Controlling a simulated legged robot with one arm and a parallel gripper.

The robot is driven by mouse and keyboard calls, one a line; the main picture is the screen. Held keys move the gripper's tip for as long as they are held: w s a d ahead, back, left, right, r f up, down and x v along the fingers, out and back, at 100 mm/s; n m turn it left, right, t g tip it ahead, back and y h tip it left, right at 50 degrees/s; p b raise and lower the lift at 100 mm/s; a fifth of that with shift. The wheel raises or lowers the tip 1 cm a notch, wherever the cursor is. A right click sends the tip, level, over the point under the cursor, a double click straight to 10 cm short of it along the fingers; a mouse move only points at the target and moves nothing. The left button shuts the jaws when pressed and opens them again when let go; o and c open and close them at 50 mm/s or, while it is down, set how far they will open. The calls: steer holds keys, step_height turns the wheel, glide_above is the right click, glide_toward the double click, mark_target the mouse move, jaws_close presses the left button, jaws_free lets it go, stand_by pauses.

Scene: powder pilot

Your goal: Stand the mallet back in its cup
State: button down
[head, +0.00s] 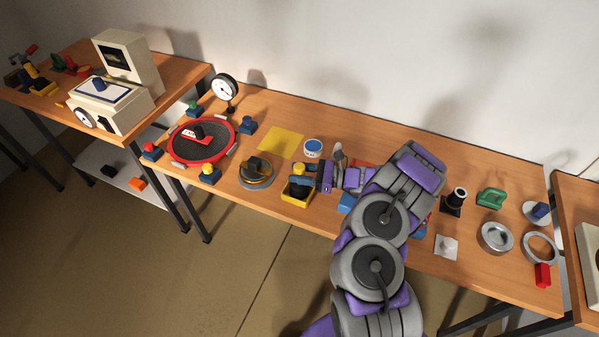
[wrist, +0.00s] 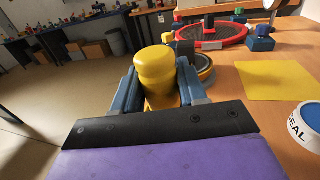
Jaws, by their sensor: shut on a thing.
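My gripper (head: 303,181) is low over the middle of the bench, its blue fingers shut on a yellow rounded piece (wrist: 157,75). That piece stands upright between the fingers in the wrist view and has a groove below its top. I take it for part of the mallet, but its full shape is hidden. In the head view a yellow square-sided thing with a dark middle (head: 297,194) shows at the fingertips, partly covered by them. I cannot tell whether it is the cup or whether the held piece touches it.
A grey disc with a dark knob (head: 256,171) lies just left of my gripper. A red-rimmed round screen (head: 203,140), a yellow sheet (head: 281,141) and a round blue-and-white container (head: 313,148) are nearby.

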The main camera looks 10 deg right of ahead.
steer(key=shift+f, duration=0.1)
steer(key=c, duration=0.5)
jaws_free()
steer(key=o, duration=0.5)
steer(key=shift+s, duration=0.1)
